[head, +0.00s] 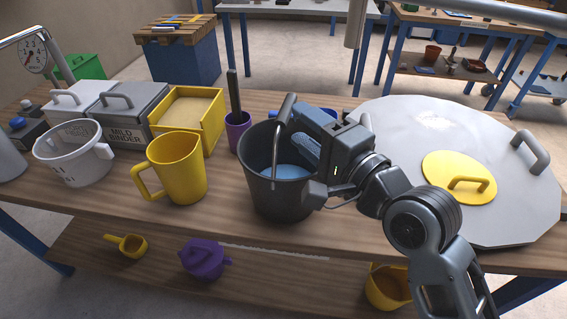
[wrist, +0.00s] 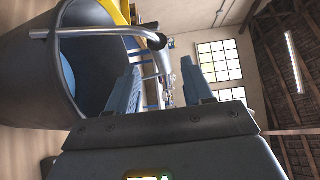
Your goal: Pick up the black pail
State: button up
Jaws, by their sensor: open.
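The black pail (head: 262,196) stands upright on the wooden workbench, with light blue contents (head: 290,172) inside. Its grey metal handle (head: 278,150) is raised above the rim. My gripper (head: 294,128) is at the pail's upper right, close to the raised handle, and partly hides the right rim. In the wrist view the pail (wrist: 35,80) fills the left side, and its handle (wrist: 95,33) crosses the top. My gripper's two blue fingers (wrist: 159,68) are apart. Part of the handle shows between them in the picture; I cannot tell whether it touches a finger.
A yellow jug (head: 178,168) and a purple cup (head: 238,132) stand left of the pail. A white strainer pot (head: 72,155) and a yellow box (head: 205,130) are farther left. A large grey lid (head: 400,120) with a yellow cover (head: 445,170) lies to the right.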

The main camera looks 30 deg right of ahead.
jog(key=w+p, duration=0.1)
jog(key=w, duration=0.6)
jog(key=shift+w+a+r, duration=0.15)
jog(key=shift+w+a, duration=0.25)
jog(key=shift+c, duration=0.5)
grip_shut()
dwell(0.5)
